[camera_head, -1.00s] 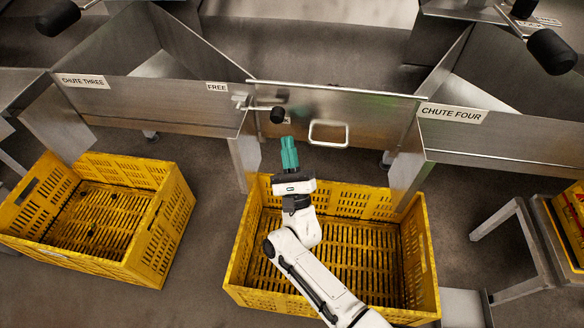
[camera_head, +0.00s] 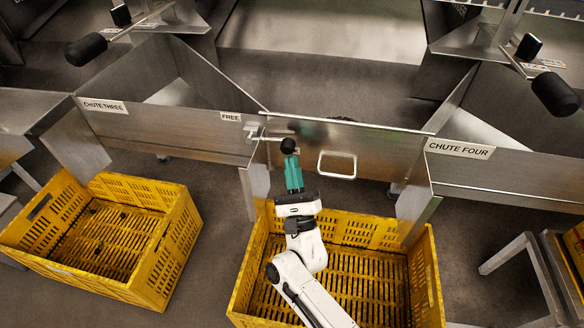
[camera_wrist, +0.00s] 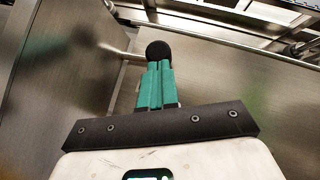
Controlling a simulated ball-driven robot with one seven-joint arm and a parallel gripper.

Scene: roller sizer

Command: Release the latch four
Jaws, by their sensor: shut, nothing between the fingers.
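The latch is a metal rod with a black ball knob (camera_head: 288,145), mounted at the left end of the steel gate between the chute three and chute four panels. A "FREE" label (camera_head: 231,117) is to its left. My gripper (camera_head: 291,158) has teal fingers, shut and empty, pointing at the knob from just below it. In the wrist view the knob (camera_wrist: 159,50) sits right at the fingertips (camera_wrist: 157,64); I cannot tell whether they touch. The gate (camera_head: 375,150) has a rectangular handle (camera_head: 337,164) right of the latch. The "CHUTE FOUR" label (camera_head: 460,149) is farther right.
A yellow crate (camera_head: 432,270) stands below the gate, under my arm. Another yellow crate (camera_head: 165,270) stands at the left. Black-knobbed levers (camera_head: 87,49) and (camera_head: 554,94) jut out above at both sides. Bare floor lies between the crates.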

